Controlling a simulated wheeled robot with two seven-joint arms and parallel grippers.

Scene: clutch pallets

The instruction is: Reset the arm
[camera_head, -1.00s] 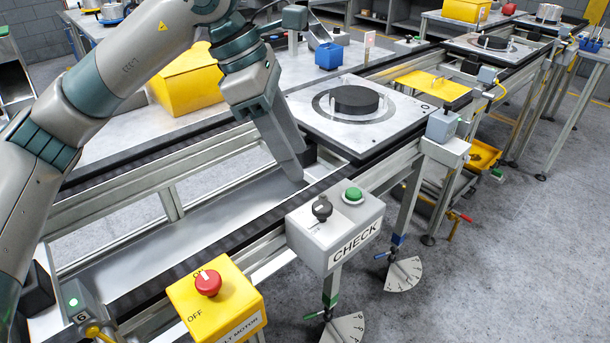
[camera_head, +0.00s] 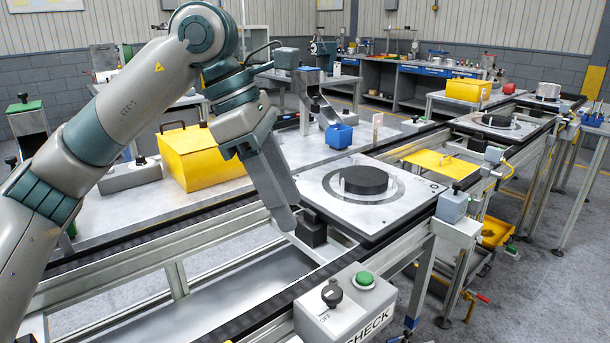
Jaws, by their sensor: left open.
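My left arm comes in from the left, bent at a high elbow. My left gripper (camera_head: 284,222) points down over the conveyor, just left of a pallet, and looks empty. Its fingers overlap from this side, so the gap between them is hidden. The pallet (camera_head: 404,206) is a pale square plate with a black disc (camera_head: 366,180) on it. A small dark block (camera_head: 311,230) sits at the pallet's near left corner, close to the fingertips. My right arm is not in view.
A grey CHECK box (camera_head: 345,310) with a green button and a black knob stands in front. A second pallet (camera_head: 500,127) is farther along the line.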

